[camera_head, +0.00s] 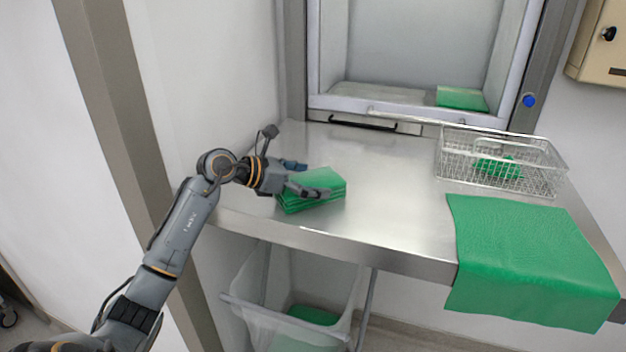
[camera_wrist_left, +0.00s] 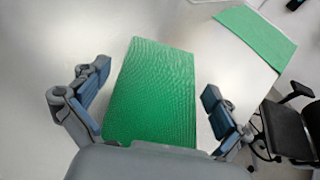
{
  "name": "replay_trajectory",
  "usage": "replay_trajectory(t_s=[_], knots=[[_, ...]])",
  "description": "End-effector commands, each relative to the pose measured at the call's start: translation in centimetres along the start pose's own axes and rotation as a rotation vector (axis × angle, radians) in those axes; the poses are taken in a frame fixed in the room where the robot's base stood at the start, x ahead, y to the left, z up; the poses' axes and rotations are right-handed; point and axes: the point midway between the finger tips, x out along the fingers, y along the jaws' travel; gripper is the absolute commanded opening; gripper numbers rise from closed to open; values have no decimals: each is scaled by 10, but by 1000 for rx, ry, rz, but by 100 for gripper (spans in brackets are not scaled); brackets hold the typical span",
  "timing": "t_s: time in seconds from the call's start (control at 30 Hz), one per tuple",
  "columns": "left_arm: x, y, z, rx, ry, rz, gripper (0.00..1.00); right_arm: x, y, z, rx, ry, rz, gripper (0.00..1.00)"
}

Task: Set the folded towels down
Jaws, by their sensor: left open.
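A stack of folded green towels (camera_head: 320,184) rests on the left part of the steel counter (camera_head: 385,205). The stack also shows in the left wrist view (camera_wrist_left: 152,95), between the fingers. My left gripper (camera_head: 306,179) is open, with its fingers apart on either side of the stack. In the left wrist view the fingers (camera_wrist_left: 160,110) show gaps to the stack's sides. My right gripper is in neither view.
An unfolded green towel (camera_head: 525,255) hangs over the counter's front right edge. A wire basket (camera_head: 500,165) holds green cloth. A green towel (camera_head: 462,98) lies in the open pass-through hatch. A bin (camera_head: 262,305) stands below. The counter's middle is clear.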

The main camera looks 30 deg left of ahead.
Motion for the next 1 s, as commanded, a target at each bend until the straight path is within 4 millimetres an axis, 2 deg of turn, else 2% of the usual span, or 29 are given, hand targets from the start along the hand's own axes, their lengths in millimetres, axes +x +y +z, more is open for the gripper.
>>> replay_trajectory(t_s=[0.03,0.17,0.4,0.6,0.8,1.0], knots=[[-2,0,5,0,-1,0,100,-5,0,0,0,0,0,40],[-21,1,-2,2,2,4,100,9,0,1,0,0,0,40],[-74,1,-3,2,3,4,100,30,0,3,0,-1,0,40],[-107,1,-1,1,2,2,100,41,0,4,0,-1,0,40],[-120,0,1,0,1,0,100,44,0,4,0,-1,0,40],[-121,0,2,0,0,0,100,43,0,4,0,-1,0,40]])
